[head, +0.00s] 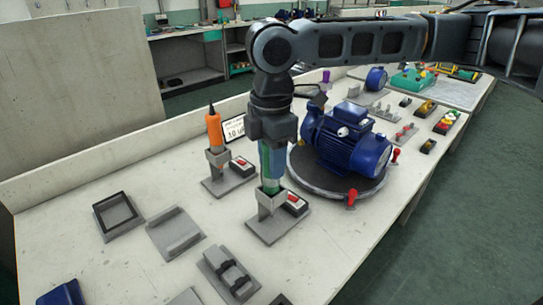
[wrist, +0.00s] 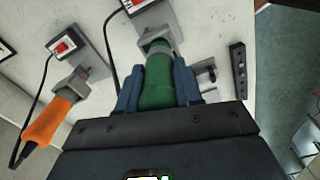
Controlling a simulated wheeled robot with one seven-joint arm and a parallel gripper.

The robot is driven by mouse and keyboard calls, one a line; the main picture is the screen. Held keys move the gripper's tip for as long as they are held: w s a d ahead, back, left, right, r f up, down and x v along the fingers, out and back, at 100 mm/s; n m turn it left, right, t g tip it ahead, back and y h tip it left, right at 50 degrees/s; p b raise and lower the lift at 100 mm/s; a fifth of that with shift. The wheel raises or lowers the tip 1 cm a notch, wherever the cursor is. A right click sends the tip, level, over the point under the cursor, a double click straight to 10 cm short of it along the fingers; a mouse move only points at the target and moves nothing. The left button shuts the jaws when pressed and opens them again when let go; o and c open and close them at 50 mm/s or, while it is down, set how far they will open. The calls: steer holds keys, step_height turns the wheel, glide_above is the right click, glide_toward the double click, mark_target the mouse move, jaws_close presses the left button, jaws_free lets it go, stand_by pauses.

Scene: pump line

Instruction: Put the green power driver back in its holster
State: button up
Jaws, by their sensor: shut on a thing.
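The green power driver (head: 266,165) is upright in my gripper (head: 272,170), above the grey holster (head: 270,203) on the bench. Its lower end is at the mouth of the holster, and I cannot tell how deep it sits. In the wrist view the green driver (wrist: 158,82) lies between the two blue fingers of my gripper (wrist: 158,88), which are closed on its sides. The holster (wrist: 155,38) shows just beyond the driver's far end. My gripper hides part of the driver's body.
An orange driver (head: 214,130) stands in another holster to the left. A blue pump motor (head: 350,145) on a round turntable (head: 335,188) is close on the right. Grey fixtures (head: 175,233) lie in front. Red-button boxes (head: 294,204) stand beside the holsters.

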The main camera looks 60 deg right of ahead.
steer(key=shift+f+b, duration=0.35)
steer(key=shift+f, duration=0.45)
steer(key=o, duration=1.2)
steer(key=shift+r+p, duration=2.8)
steer(key=shift+r, duration=0.25)
